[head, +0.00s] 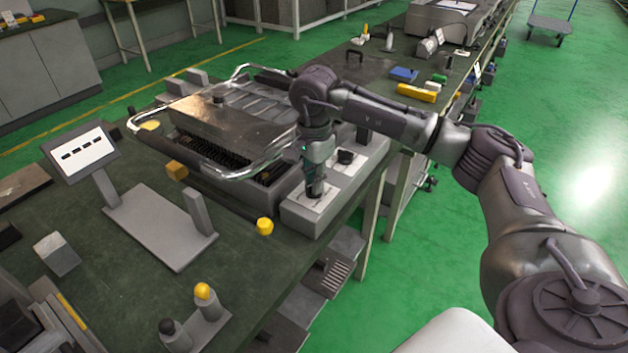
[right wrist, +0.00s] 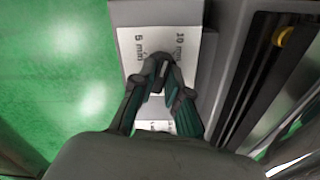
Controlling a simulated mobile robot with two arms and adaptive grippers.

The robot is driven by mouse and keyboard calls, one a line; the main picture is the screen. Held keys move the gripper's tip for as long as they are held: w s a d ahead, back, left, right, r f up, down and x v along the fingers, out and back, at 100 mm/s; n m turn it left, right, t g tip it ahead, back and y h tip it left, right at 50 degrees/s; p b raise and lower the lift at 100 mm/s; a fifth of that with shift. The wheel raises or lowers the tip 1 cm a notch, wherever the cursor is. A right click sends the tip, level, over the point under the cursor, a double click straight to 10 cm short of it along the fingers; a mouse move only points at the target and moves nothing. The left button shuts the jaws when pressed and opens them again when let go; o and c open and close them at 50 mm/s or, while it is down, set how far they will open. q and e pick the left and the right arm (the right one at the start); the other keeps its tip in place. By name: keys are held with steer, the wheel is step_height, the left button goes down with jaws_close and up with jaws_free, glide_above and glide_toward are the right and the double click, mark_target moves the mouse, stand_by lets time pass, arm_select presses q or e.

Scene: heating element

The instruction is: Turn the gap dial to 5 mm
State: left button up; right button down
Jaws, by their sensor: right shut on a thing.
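The gap dial (right wrist: 161,66) is a small dark knob on a white label plate (right wrist: 158,40) on top of a grey control box (head: 300,218). The plate carries a "5 mm" mark on the left and a "10 mm" mark on the right in the right wrist view. My right gripper (head: 315,187) points down onto the box, and its fingers (right wrist: 161,86) are shut on the dial from both sides. The fingers hide much of the knob, and I cannot tell exactly which mark it points to. My left gripper is in neither view.
A second black knob (head: 346,156) sits behind on the same box. The machine with a metal lid (head: 225,125) and a curved chrome handle (head: 262,166) stands to the left. A yellow knob (head: 264,226) lies near the table edge. A display stand (head: 82,152) is at left.

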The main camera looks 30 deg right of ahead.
stand_by(0.3)
steer(key=c, duration=1.2)
jaws_free()
steer(key=shift+o, duration=0.2)
step_height(320, 180, up, 12)
